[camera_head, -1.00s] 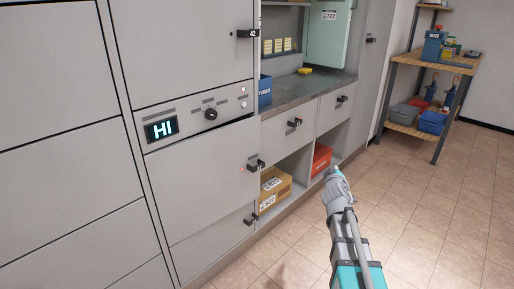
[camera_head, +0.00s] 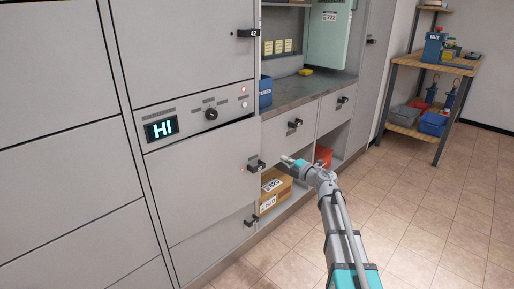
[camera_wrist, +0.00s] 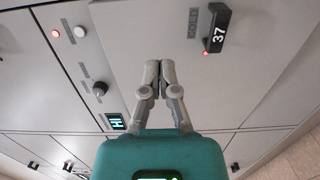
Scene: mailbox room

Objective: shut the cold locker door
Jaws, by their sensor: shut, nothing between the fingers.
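The cold locker door (camera_head: 200,175) is the grey panel under the control strip with the "HI" display (camera_head: 161,129). In the wrist view the door (camera_wrist: 200,85) carries the word "COLD" beside the handle (camera_wrist: 217,28), which is marked 37 and has a red light. My gripper (camera_head: 287,160) is just right of the handle in the head view. In the wrist view my gripper (camera_wrist: 160,66) is shut and empty, with its fingertips pointing at the door front; contact cannot be told.
A dial (camera_head: 211,114) and small lights sit on the strip above the door. Open shelves hold a cardboard box (camera_head: 272,190) and a red box (camera_head: 323,155). A wooden rack (camera_head: 440,67) stands at the back right. The tiled floor is clear.

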